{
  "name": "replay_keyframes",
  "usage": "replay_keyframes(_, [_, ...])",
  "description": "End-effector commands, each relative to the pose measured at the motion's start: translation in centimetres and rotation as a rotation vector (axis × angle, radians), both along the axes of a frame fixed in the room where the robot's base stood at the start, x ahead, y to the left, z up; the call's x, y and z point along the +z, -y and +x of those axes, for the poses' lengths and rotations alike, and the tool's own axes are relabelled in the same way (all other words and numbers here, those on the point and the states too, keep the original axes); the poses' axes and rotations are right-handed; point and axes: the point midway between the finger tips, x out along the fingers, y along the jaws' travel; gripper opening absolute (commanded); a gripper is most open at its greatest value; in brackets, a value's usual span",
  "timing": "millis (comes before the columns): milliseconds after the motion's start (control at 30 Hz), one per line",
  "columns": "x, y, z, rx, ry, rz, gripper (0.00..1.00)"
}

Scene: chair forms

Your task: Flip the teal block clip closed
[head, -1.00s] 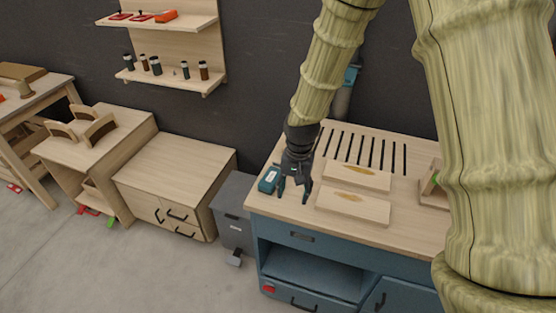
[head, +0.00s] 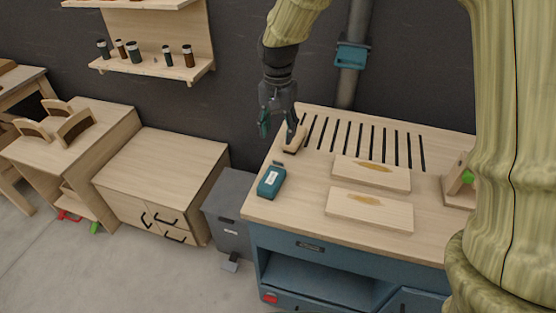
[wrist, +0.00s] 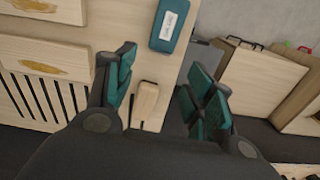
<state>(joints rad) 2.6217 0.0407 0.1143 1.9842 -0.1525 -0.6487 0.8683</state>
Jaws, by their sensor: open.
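A teal block (head: 271,181) with a white label lies at the left end of the workbench top; it also shows at the top of the wrist view (wrist: 170,24). A second teal piece (head: 351,55) is fixed around the grey pipe on the back wall. I cannot tell from the frames which one is the clip, or whether a clip is open. My gripper (head: 277,124) is open and empty, above the bench's back left corner, clear of both teal things. Its teal-padded fingers stand wide apart in the wrist view (wrist: 160,85).
A small wooden block (head: 292,139) stands at the bench's back left, below my gripper. Two boards (head: 370,211) with tan marks and a slotted area (head: 365,140) lie to the right. A grey bin (head: 228,208) stands left of the bench.

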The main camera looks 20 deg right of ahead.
Motion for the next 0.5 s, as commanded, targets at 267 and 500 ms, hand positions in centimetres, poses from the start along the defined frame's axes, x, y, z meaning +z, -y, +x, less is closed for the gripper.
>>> replay_keyframes(267, [-1.8, 0.9, -0.3, -0.015, -0.001, 0.0, 0.54])
replay_keyframes(500, [-4.2, 1.4, -0.5, -0.023, -0.004, 0.001, 0.54])
